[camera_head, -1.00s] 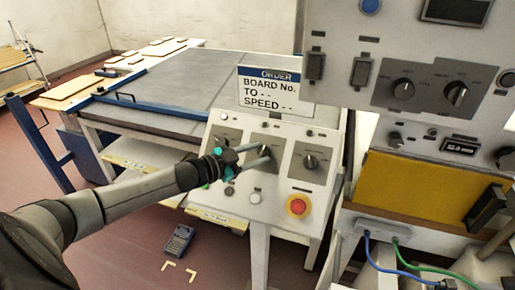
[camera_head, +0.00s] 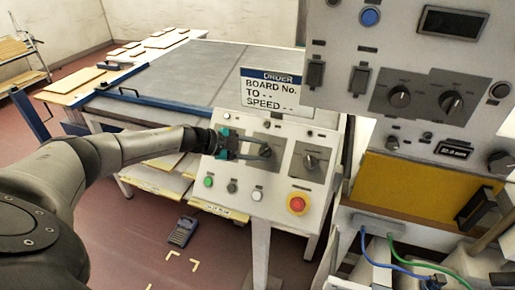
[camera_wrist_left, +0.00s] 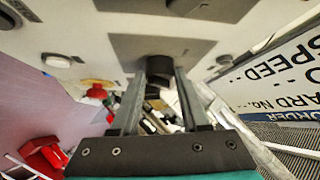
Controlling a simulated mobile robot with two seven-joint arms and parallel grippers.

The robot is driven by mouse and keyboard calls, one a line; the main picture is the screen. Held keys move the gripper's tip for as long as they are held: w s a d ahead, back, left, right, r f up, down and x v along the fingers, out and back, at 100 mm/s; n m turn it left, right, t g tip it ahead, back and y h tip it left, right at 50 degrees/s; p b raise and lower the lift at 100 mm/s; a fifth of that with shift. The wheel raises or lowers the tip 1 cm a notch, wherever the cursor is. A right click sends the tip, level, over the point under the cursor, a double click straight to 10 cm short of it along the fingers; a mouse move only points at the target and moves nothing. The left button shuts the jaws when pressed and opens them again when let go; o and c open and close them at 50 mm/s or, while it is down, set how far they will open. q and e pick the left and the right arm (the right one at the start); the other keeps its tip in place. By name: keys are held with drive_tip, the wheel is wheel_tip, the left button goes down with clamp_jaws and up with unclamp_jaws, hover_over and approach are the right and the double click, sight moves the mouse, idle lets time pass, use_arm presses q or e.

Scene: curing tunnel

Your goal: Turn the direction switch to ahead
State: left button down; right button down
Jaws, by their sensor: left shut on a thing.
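A sloped grey control panel (camera_head: 225,160) stands at mid-picture in the head view. It carries dark plates with black rotary knobs; their labels are too small to read. My left gripper (camera_head: 262,151) reaches in from the left and is shut on the middle knob (camera_head: 267,150). In the left wrist view this black knob (camera_wrist_left: 157,68) sits between the two finger ends of my left gripper (camera_wrist_left: 158,78), in front of its dark plate. Its pointer is mostly hidden. Another knob (camera_head: 310,161) to the right is free. My right gripper is not in view.
A red emergency button (camera_head: 297,204) on a yellow base and a green button (camera_head: 208,182) sit low on the panel. An order sign (camera_head: 270,92) stands behind it. A taller cabinet (camera_head: 335,45) with more knobs rises at right. A handheld device (camera_head: 183,231) lies on the floor.

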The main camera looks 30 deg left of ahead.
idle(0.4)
use_arm(q)
drive_tip(key=shift+c, duration=2)
unclamp_jaws()
drive_tip(key=b+v, duration=0.1)
drive_tip(key=v, duration=1.4)
drive_tip(key=shift+b, duration=0.3)
